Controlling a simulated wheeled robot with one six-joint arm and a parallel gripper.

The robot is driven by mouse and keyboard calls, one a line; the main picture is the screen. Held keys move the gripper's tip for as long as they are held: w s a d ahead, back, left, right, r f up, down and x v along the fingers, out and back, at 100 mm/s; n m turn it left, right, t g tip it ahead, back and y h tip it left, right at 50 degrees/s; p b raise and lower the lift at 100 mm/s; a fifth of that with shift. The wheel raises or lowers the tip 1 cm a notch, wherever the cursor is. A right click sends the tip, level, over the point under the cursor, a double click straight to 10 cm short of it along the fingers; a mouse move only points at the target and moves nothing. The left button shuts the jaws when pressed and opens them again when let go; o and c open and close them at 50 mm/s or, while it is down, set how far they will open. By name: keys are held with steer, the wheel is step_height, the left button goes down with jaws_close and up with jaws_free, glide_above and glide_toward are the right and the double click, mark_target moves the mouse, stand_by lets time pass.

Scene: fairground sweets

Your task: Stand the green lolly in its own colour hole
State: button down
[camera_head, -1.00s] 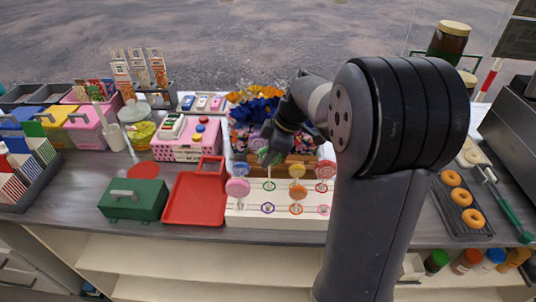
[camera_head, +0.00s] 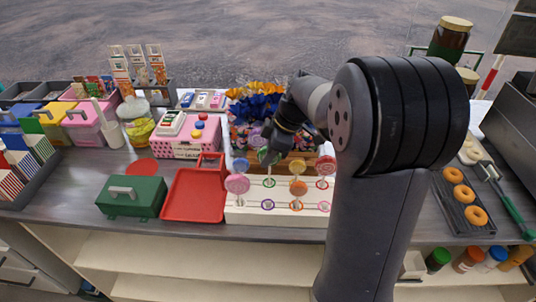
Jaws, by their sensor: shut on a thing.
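The green lolly (camera_head: 268,157) is in my gripper (camera_head: 272,146), which is shut on it and points down over the white lolly stand (camera_head: 247,215). The lolly is upright, its head partly hidden by the fingers. Its stick comes down at the green-ringed hole (camera_head: 269,183); I cannot tell whether the tip is in the hole or just above it. A pink lolly (camera_head: 237,183) and a blue one (camera_head: 241,165) stand at the left. A yellow (camera_head: 297,167), an orange (camera_head: 298,188) and a red lolly (camera_head: 325,166) stand to the right.
A purple-ringed hole (camera_head: 267,205) is empty at the front of the stand. A red tray (camera_head: 190,205) and a green box (camera_head: 132,197) lie to the left. A pink case (camera_head: 185,150) and bunched blue and yellow wrappers (camera_head: 258,104) stand behind.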

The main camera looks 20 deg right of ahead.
steer(key=shift+f, duration=0.15)
steer(key=shift+f+b, duration=1.05)
steer(key=c, duration=0.7)
jaws_free()
steer(key=shift+r+p, duration=3.05)
steer(key=shift+r, duration=1.5)
